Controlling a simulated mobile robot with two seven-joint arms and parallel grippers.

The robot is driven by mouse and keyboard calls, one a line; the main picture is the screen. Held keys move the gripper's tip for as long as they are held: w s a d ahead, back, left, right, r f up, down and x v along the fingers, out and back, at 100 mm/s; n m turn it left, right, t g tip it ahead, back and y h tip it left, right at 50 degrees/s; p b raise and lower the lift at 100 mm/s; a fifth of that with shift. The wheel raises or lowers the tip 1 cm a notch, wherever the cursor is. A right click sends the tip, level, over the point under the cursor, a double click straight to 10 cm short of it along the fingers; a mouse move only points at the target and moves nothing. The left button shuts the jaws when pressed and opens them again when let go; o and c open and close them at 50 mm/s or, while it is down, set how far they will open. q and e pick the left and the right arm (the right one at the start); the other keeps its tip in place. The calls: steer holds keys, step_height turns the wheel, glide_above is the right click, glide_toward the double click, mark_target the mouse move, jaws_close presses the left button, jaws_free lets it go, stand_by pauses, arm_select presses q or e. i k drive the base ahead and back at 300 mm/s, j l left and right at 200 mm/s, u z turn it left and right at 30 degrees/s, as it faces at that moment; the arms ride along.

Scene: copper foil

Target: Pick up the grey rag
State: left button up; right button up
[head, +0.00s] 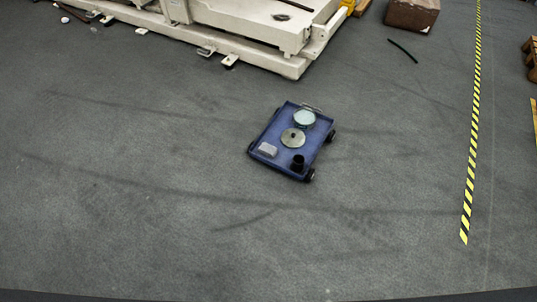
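A small light grey block-shaped thing (268,149), which may be the grey rag, lies on a blue wheeled cart (264,163) near the middle of the head view. It sits at the cart's front left corner. Beside it on the cart are a round metal disc (292,138) with a dark centre, a pale glassy round dish (304,118) and a black cup-like thing (298,162). Neither of my grippers shows in the view.
Grey floor (150,210) lies open around the cart. A large cream machine base (270,55) stands at the back. A brown box (412,14) and a dark rod (402,50) are at the back right. Yellow-black tape (472,150) runs along the right.

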mark_target(267, 149)
steer(key=i+u, duration=0.3)
steer(key=i+l+u, duration=0.3)
steer(key=i, duration=1.2)
steer(key=j+u, duration=0.05)
steer(key=j, duration=0.05)
